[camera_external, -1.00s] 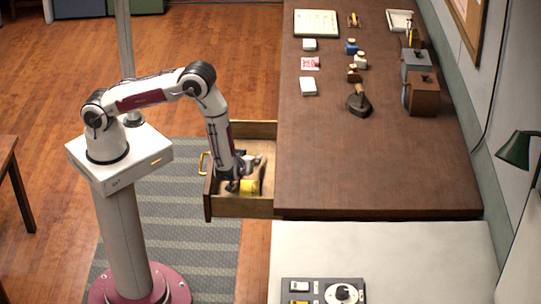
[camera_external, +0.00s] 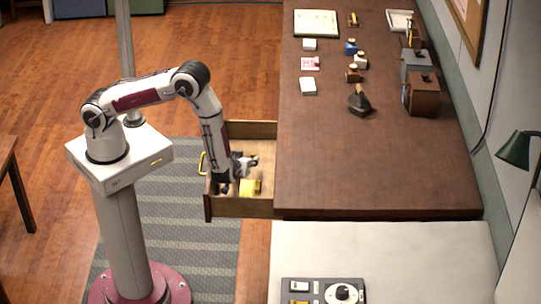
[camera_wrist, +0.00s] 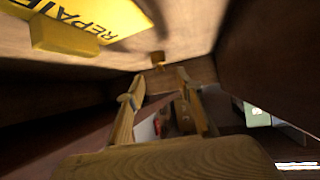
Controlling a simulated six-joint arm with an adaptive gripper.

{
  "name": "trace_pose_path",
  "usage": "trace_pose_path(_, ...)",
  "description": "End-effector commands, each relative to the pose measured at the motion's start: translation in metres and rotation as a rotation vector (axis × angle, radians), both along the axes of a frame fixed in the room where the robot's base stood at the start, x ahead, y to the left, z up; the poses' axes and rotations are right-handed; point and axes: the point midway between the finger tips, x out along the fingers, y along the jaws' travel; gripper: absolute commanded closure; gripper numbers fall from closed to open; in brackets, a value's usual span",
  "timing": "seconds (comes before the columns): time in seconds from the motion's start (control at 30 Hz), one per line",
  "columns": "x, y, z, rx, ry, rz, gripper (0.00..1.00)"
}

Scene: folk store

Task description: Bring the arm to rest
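My arm reaches out from its white base. My gripper (camera_external: 252,161) is over the open drawer (camera_external: 240,208), tilted so that its fingers point right toward the desk. In the wrist view two finger-like prongs (camera_wrist: 157,88) stand apart with nothing seen held between them. The yellow thing (camera_external: 250,187) lies in the drawer below the gripper. In the wrist view a yellow piece with the lettering "REPAIR" (camera_wrist: 95,18) shows at the upper left, apart from the prongs.
The drawer sticks out from the desk (camera_external: 380,170) with its yellow handle (camera_external: 202,163) on the left. A dark stamp-like tool (camera_external: 360,102), small bottles (camera_external: 352,47) and brown box (camera_external: 422,97) stand on the desk. Open floor (camera_external: 60,120) lies left of my base.

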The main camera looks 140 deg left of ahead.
Motion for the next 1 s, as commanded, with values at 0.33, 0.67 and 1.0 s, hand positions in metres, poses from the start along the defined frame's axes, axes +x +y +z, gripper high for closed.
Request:
trace_pose_path(0.33,0.001,0.0,0.001,-0.002,0.001,-0.003,0.64)
trace_pose_path(0.67,0.024,-0.006,0.026,-0.067,0.025,-0.114,0.64)
trace_pose_path(1.0,0.073,-0.024,0.076,-0.171,0.054,-0.371,0.64)
